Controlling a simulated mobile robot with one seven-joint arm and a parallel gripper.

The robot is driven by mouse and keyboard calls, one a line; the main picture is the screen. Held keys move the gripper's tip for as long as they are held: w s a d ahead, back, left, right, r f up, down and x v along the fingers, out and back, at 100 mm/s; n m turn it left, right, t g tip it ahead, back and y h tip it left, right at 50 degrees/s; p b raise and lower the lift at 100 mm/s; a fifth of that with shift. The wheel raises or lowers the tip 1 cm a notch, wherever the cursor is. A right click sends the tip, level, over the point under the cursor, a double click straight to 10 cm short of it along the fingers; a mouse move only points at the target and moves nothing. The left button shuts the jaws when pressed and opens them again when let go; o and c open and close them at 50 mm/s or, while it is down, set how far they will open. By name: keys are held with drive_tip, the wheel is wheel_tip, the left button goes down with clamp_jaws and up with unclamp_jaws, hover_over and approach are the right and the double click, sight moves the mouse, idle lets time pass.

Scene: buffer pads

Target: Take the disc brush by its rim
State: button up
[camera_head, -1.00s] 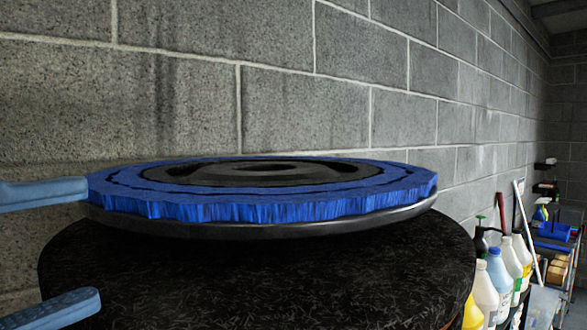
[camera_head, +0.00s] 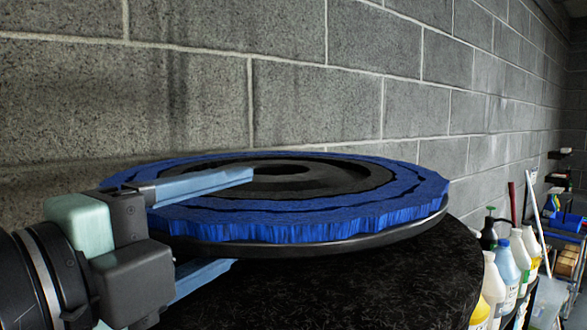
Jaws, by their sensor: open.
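The disc brush (camera_head: 330,222) lies with its blue bristles up and its dark plate below. It rests on a round black pad stack (camera_head: 390,285) and overhangs it at the left. My gripper (camera_head: 228,222) is at the brush's left rim with its jaws open. The upper blue finger lies above the bristles and reaches towards the black centre. The lower finger is below the plate, and its tip is close to the underside. The rim is between the two fingers. I cannot tell whether either finger touches the brush.
A grey block wall (camera_head: 300,90) runs close behind the brush. Several bottles (camera_head: 505,265) stand at the lower right. Shelves with a blue bin (camera_head: 556,222) are further back at the right. The space above the brush is clear.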

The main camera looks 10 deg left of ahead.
drive_tip(key=shift+w+d, duration=0.15)
drive_tip(key=shift+w, duration=0.3)
drive_tip(key=shift+s, duration=0.1)
drive_tip(key=shift+c, duration=0.3)
clamp_jaws()
drive_tip(key=shift+f, duration=0.1)
idle(0.6)
